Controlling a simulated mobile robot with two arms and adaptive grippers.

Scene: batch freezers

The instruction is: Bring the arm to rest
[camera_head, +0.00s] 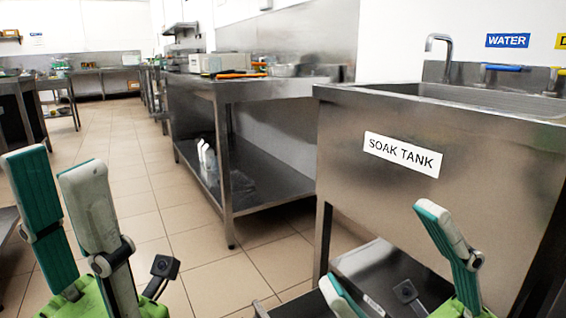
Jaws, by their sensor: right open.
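My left gripper (57,178) is at the lower left, its two green and white fingers pointing up. The fingers stand apart with a gap between them, and nothing is held. My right gripper (385,245) is at the lower right, in front of the soak tank (345,210). Its two green and white fingers are well apart and empty. The lower finger is partly cut off by the bottom edge. Neither gripper is seen touching anything.
The soak tank carries a white label (402,154) and a tap (440,45). A steel bench (222,95) with a lower shelf (270,180) stands to its left, with tools on top. Tiled floor (130,160) is open between the benches. More tables (20,95) stand at far left.

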